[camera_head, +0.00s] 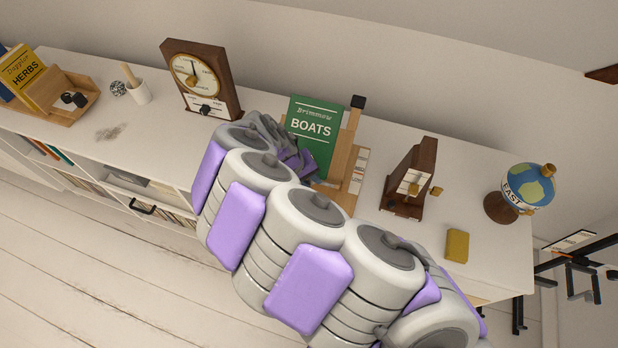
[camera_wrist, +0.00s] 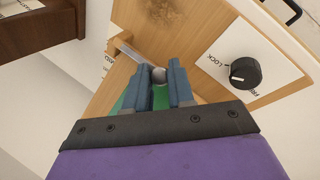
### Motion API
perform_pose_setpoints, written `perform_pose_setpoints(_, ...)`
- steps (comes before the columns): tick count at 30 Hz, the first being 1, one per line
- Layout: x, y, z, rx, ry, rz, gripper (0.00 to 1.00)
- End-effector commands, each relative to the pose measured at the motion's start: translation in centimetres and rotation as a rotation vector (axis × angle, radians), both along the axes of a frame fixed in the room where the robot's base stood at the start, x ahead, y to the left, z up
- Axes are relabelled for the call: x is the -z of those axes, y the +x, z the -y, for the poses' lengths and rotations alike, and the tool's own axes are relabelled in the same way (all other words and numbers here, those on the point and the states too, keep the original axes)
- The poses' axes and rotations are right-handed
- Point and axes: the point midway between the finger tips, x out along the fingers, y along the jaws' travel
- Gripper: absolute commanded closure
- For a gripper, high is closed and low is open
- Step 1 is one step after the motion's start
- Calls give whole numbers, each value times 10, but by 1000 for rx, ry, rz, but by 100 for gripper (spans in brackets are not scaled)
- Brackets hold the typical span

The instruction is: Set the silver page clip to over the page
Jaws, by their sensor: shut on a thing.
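The silver page clip shows in the wrist view as a thin bar (camera_wrist: 128,50) running to a rounded grey end (camera_wrist: 158,75) between my fingertips. My gripper (camera_wrist: 160,82) is shut on that end. A green book titled BOATS (camera_head: 311,128) stands on a wooden stand (camera_head: 340,165) in the head view. In the wrist view a strip of green (camera_wrist: 130,98) shows behind my fingers. My gripper is at the left side of the book in the head view, where its fingertips and the clip are hidden. I cannot tell whether the clip's bar lies over a page.
A black knob (camera_wrist: 243,73) sits on a white label reading LOCK on the wood. A clock (camera_head: 200,80) stands left of the stand. A wooden device (camera_head: 410,178), a yellow block (camera_head: 456,246) and a globe (camera_head: 528,187) stand to the right. Bare white top lies between them.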

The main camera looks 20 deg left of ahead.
Motion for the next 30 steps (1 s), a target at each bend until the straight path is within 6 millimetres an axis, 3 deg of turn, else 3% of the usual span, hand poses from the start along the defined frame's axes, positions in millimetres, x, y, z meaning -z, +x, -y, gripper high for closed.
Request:
perform_pose_setpoints(16,-4,4,-4,54,56,-3,100)
perform_pose_setpoints(30,-19,22,3,361,297,-30,100)
